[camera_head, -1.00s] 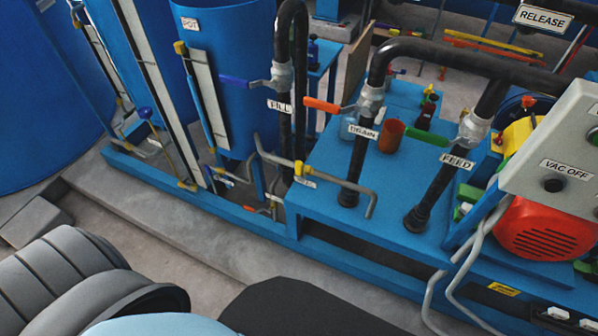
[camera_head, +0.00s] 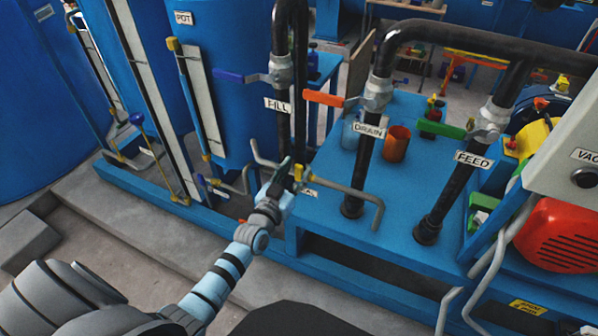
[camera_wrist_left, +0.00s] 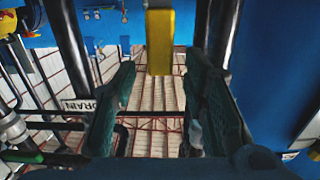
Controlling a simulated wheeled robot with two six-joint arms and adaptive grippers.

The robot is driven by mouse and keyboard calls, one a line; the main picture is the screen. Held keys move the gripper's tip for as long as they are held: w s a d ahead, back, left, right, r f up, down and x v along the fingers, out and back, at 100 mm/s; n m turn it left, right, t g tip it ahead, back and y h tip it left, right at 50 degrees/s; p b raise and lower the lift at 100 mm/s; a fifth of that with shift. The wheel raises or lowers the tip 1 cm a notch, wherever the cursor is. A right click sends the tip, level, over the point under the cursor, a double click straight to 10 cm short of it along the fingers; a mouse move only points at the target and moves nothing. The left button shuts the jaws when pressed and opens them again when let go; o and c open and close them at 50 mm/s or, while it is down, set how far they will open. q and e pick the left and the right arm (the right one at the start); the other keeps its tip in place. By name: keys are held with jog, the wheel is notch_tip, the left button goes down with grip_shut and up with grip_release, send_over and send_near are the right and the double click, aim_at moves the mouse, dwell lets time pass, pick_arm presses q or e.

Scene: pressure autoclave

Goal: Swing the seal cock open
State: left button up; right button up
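The seal cock has a small yellow handle (camera_head: 298,173) on a grey bent pipe at the front edge of the blue skid. The white label (camera_head: 310,193) beside it is partly hidden and I cannot read it in full. My left gripper (camera_head: 284,172) is right at this handle, on its left side in the head view. In the left wrist view the yellow handle (camera_wrist_left: 159,42) shows at the top, lined up with the gap between the two spread dark green fingers. The fingers are open, and I see no contact. My right gripper is not in view.
Black pipes labelled FILL (camera_head: 278,105), DRAIN (camera_head: 369,130) and FEED (camera_head: 473,160) rise behind and to the right, with blue, orange and green levers. An orange cup (camera_head: 396,144) stands on the blue skid (camera_head: 345,240). A red motor (camera_head: 565,235) is at the right.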

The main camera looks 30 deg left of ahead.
pick_arm(q)
jog(key=shift+w+f, duration=0.2)
jog(key=shift+w, duration=0.55)
jog(key=shift+w+a+r+b, duration=0.1)
jog(key=shift+w+r+b, duration=0.1)
jog(key=shift+w+b, duration=0.2)
grip_shut()
